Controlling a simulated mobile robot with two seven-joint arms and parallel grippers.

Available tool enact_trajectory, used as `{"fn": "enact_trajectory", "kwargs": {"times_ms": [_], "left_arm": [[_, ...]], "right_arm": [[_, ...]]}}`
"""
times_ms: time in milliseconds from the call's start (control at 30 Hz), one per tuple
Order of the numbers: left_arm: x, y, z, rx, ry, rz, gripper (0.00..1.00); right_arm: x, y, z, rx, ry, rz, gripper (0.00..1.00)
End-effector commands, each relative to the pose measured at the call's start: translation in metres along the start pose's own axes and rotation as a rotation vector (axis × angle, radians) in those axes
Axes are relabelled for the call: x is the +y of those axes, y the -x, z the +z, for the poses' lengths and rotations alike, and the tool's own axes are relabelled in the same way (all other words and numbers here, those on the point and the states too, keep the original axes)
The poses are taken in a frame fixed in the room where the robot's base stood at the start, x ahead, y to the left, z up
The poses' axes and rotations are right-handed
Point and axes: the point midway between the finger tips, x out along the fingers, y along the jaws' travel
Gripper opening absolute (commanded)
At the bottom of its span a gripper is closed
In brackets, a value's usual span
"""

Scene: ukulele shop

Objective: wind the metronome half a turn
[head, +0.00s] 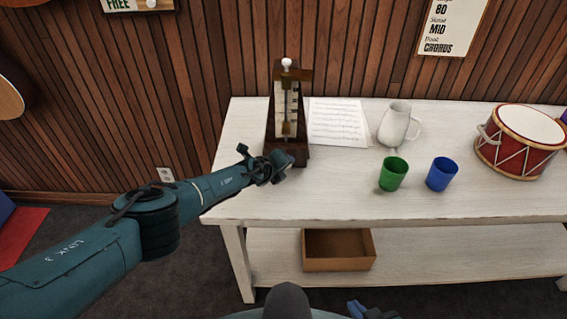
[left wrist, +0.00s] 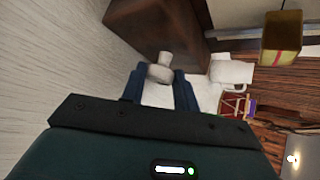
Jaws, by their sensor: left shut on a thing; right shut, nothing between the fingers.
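The metronome (head: 286,110) is a dark wooden, tapered case with a pale scale and a white knob on top. It stands upright at the table's left end. My left gripper (head: 282,158) is at the metronome's lower front in the head view, partly hidden by its own wrist. In the left wrist view, the left gripper (left wrist: 158,88) is shut on a small grey winding key (left wrist: 160,70) that sticks out from the dark metronome case (left wrist: 155,28). My right gripper (head: 370,310) is shut and empty at the bottom edge of the head view, away from the table.
The white table (head: 330,200) also bears sheet music (head: 338,122), a white pitcher (head: 396,125), a green cup (head: 393,174), a blue cup (head: 441,174) and a red drum (head: 520,142). An open brown box (head: 338,266) sits on the lower shelf. The front middle tabletop is clear.

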Motion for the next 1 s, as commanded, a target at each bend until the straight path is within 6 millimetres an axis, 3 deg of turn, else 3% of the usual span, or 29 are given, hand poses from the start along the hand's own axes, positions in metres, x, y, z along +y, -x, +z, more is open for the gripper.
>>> {"fn": "enact_trajectory", "kwargs": {"times_ms": [267, 300, 533, 1000], "left_arm": [[0.002, 0.0, -0.002, 0.003, 0.0, 0.002, 0.07], [0.002, 0.0, -0.002, 0.003, 0.001, 0.002, 0.33], [0.001, 0.0, -0.001, 0.002, 0.001, 0.001, 0.52], [-0.001, 0.004, 0.011, 0.0, 0.001, 0.0, 0.52]], "right_arm": [[0.0, -0.001, 0.002, -0.004, 0.001, -0.001, 0.0], [0.0, -0.001, 0.002, -0.004, 0.001, -0.001, 0.0], [0.0, -0.001, 0.002, -0.004, 0.003, -0.001, 0.0], [0.001, 0.001, -0.004, 0.005, 0.005, 0.0, 0.0]]}}
